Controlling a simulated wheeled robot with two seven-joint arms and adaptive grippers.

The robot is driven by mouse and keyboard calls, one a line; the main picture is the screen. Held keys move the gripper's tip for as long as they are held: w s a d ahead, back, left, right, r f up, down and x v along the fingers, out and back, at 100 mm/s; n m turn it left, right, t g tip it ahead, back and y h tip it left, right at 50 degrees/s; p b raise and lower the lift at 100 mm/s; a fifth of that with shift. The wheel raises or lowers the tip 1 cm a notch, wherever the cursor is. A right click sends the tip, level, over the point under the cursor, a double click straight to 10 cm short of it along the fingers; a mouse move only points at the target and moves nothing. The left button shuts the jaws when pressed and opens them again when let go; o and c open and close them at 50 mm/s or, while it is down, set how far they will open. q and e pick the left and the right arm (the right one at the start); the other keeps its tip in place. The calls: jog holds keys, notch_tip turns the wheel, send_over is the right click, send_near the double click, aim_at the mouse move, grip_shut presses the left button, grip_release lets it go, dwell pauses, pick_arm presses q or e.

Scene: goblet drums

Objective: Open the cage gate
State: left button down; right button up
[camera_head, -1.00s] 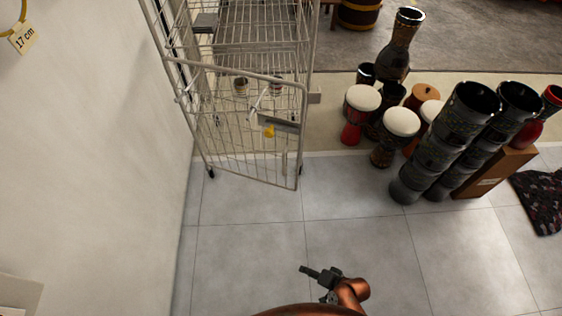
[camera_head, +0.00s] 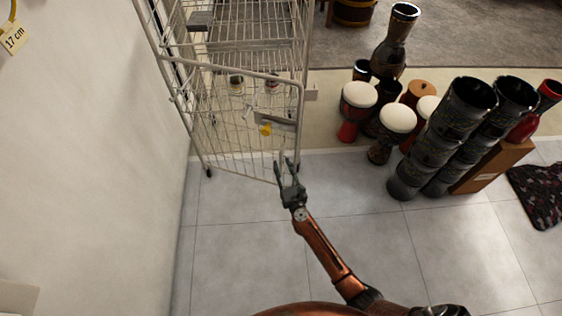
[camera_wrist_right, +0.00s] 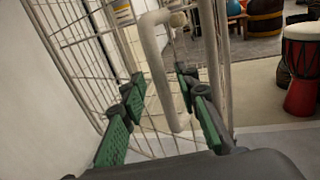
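The wire cage (camera_head: 252,35) stands against the wall at the upper left in the head view. Its pale metal gate (camera_head: 235,69) spans the front and carries a grey plate and a yellow tag (camera_head: 265,129). My right gripper (camera_head: 287,160) is at the gate's lower right part, fingers apart and pointing at it. In the right wrist view the green-padded fingers (camera_wrist_right: 158,105) are open. A pale looped bar, the gate handle (camera_wrist_right: 160,70), shows between them; contact is not visible. My left gripper is not in view.
Several goblet drums (camera_head: 357,97) and tall dark drums (camera_head: 440,135) stand right of the cage. The white wall (camera_head: 90,150) runs along the left. The tiled floor (camera_head: 235,245) in front of the gate is clear. A patterned cloth (camera_head: 540,190) lies far right.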

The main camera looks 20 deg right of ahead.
jog(key=shift+w+d, duration=0.1)
jog(key=shift+w, duration=1.15)
jog(key=shift+c, duration=0.6)
grip_shut()
jog(key=shift+s, duration=0.1)
